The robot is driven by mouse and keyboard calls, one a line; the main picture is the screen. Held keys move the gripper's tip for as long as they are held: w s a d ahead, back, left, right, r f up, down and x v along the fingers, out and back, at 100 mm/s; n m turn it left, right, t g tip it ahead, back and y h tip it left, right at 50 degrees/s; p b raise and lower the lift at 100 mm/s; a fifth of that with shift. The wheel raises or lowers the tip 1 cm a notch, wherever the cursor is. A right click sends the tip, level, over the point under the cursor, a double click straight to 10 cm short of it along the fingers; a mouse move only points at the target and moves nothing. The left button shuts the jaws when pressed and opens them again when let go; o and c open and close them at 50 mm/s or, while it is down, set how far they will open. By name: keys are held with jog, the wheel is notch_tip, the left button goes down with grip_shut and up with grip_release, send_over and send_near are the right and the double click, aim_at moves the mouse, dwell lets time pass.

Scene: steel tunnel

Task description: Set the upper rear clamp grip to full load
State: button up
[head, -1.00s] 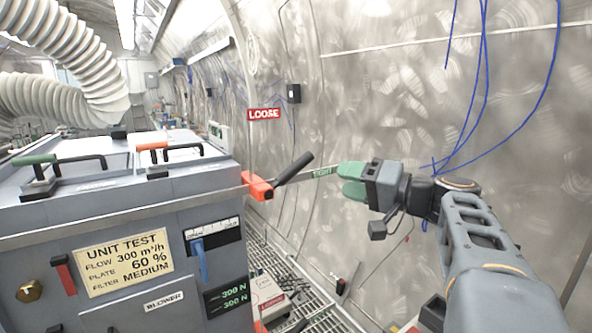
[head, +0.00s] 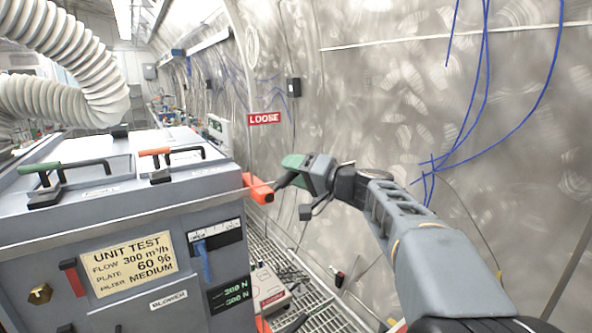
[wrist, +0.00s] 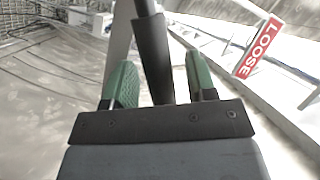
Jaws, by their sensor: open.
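The upper rear clamp has an orange body (head: 257,188) at the right rear corner of the grey unit. Its black grip (head: 284,182) points up and right, its end hidden behind my gripper (head: 294,162). The red LOOSE sign (head: 264,118) is on the wall side above the clamp and shows in the wrist view (wrist: 258,48). The TIGHT label is hidden.
A force display (head: 231,294) on the unit's front reads 300 N on both lines. The curved steel wall (head: 400,120) with blue cables is close behind my arm. Grating lies below.

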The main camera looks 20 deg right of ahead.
grip_shut()
dwell(0.5)
